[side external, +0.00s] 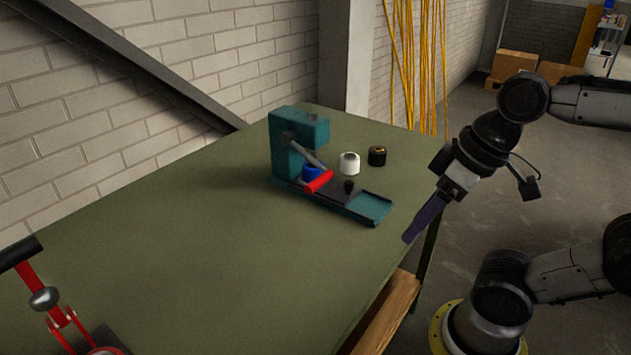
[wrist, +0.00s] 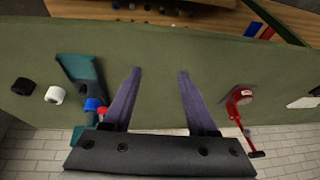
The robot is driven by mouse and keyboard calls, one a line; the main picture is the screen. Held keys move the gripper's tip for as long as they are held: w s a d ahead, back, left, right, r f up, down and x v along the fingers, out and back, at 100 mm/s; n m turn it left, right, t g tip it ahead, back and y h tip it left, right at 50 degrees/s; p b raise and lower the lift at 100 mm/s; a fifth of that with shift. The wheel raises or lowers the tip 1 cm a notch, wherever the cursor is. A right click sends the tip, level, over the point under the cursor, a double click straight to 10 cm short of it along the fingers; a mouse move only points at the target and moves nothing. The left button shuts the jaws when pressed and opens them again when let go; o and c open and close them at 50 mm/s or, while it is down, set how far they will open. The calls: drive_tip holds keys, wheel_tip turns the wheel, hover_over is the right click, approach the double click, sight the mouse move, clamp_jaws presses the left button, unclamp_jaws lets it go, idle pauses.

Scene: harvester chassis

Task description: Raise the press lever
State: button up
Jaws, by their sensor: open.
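A teal press (side external: 300,140) stands on the green table. Its lever, a grey rod with a red handle (side external: 319,182), slopes down over the press base, with the handle low near the base. A blue part (side external: 311,173) sits behind the handle. In the wrist view the press (wrist: 82,75) is at left, with the red handle (wrist: 102,110) beside my left finger. My gripper (side external: 408,238) is off the table's right edge, pointing down and apart from the lever. The wrist view shows its two purple fingers (wrist: 159,72) spread, with nothing between them.
A white cylinder (side external: 349,164) and a black cylinder (side external: 377,156) stand behind the press. A red lever device (side external: 62,318) is at the table's near left corner. The table's middle (side external: 190,225) is clear. A wooden shelf (side external: 388,315) lies below the edge.

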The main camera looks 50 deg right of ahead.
drive_tip(key=w+a+r+g+y, duration=0.3)
drive_tip(key=m+y, duration=0.7)
drive_tip(key=y, duration=0.2)
hover_over(326, 178)
drive_tip(key=s, duration=0.3)
drive_tip(key=d+f+m+t+y, duration=0.1)
drive_tip(key=d+f+m+t, duration=0.25)
drive_tip(key=d+f, duration=0.6)
drive_tip(key=shift+m, duration=0.25)
drive_tip(key=x, duration=1.3)
drive_tip(key=shift+s+a+r, duration=0.1)
drive_tip(key=shift+s+r, duration=0.05)
drive_tip(key=shift+r, duration=0.05)
clamp_jaws()
